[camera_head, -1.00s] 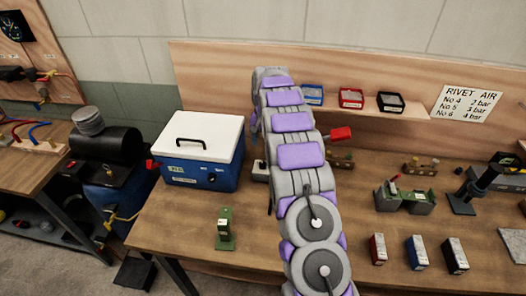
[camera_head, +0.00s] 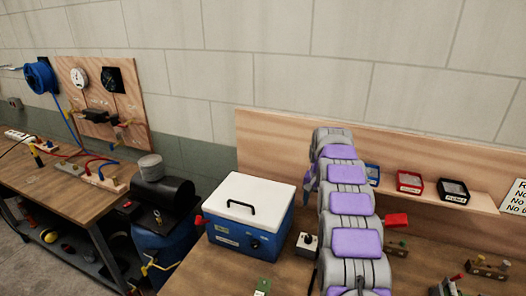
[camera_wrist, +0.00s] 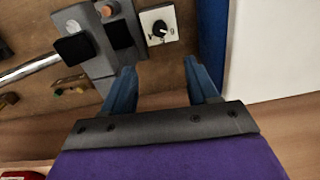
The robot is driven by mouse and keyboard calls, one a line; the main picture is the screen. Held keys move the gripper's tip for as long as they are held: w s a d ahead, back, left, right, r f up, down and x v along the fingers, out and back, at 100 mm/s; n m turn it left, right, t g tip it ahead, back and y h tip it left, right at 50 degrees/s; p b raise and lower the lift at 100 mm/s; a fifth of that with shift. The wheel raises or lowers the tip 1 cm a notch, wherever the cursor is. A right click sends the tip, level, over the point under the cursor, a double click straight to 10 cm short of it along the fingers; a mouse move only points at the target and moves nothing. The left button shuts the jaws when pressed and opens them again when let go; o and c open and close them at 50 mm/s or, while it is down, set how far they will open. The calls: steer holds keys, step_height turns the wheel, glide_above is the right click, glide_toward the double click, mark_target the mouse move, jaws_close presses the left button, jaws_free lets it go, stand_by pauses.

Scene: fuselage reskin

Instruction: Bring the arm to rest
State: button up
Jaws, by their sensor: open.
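My gripper (camera_wrist: 163,85) shows in the wrist view with its two blue fingers apart and nothing between them. It hangs above the wooden workbench, close to a white switch box with a black knob (camera_wrist: 160,27) and a grey block with black pads (camera_wrist: 100,40). I cannot tell how high it is above them. In the head view my purple and grey arm stretches forward over the bench, and its far end hides the gripper.
A blue cooler box with a white lid (camera_head: 248,213) stands left of my arm. Small bins, blue (camera_head: 372,174), red (camera_head: 409,182) and black (camera_head: 453,190), sit on the back shelf.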

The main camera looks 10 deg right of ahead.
steer(key=s+a+r+n, duration=0.1)
steer(key=s+a+r, duration=0.25)
steer(key=s, duration=0.35)
steer(key=s+a+r+n+b, duration=0.1)
steer(key=s+a+r, duration=0.2)
steer(key=s+a, duration=0.25)
steer(key=s+a+r+n, duration=0.1)
steer(key=s+a+r, duration=0.25)
steer(key=s, duration=0.35)
steer(key=s+a+f+n, duration=0.1)
steer(key=s+a, duration=0.1)
steer(key=s, duration=0.8)
steer(key=s+a+f+n+g+b, duration=0.1)
steer(key=s+a+f, duration=0.1)
steer(key=s, duration=0.8)
steer(key=s+a+f+n, duration=0.2)
steer(key=s+a, duration=0.1)
steer(key=s, duration=0.8)
steer(key=shift+a+g, duration=0.35)
steer(key=shift+g, duration=0.05)
